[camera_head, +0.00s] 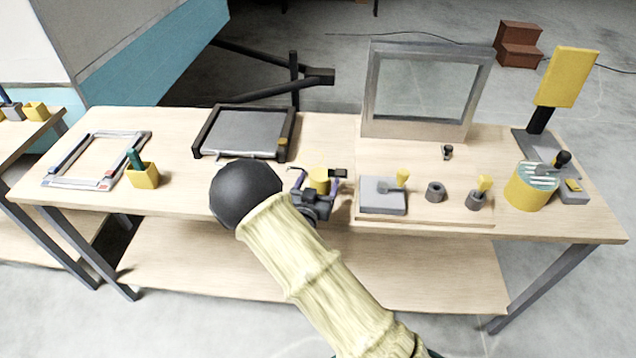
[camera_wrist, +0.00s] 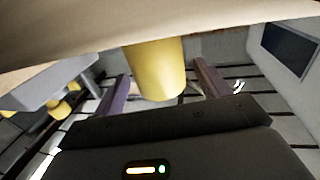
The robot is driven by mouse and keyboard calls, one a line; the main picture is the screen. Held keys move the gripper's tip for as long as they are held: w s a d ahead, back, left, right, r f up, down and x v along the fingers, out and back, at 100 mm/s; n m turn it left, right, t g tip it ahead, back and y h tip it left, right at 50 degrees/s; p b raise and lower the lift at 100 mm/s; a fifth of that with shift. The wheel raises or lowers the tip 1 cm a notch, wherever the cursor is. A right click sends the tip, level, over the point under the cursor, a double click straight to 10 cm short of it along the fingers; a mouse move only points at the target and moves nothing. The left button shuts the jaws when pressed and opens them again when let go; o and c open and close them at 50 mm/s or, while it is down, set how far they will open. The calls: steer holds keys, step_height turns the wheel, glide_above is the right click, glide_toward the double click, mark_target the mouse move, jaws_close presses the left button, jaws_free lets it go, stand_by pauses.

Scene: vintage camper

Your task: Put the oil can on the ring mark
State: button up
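A yellow can (camera_head: 319,180), which I take to be the oil can, is at the front middle of the workbench. In the wrist view the yellow can (camera_wrist: 155,70) is between my two fingers, with its end against the pale wooden surface that fills the top of that view. My gripper (camera_head: 318,176) has its fingers apart on either side of the can. In the wrist view a small gap shows between the can and the right finger; contact on the left side is unclear. I cannot make out a ring mark.
The workbench (camera_head: 180,198) holds a dark tray (camera_head: 240,132) behind the gripper and a yellow cup (camera_head: 142,175) to the left. On the right are a grey block (camera_head: 383,197), small dark cylinders (camera_head: 435,191), a framed pane (camera_head: 425,90) and a large yellow canister (camera_head: 530,188).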

stand_by(0.3)
steer(key=shift+s+a, duration=0.1)
steer(key=shift+s, duration=0.1)
steer(key=b+v, duration=0.3)
steer(key=v, duration=1.4)
steer(key=shift+f, duration=0.1)
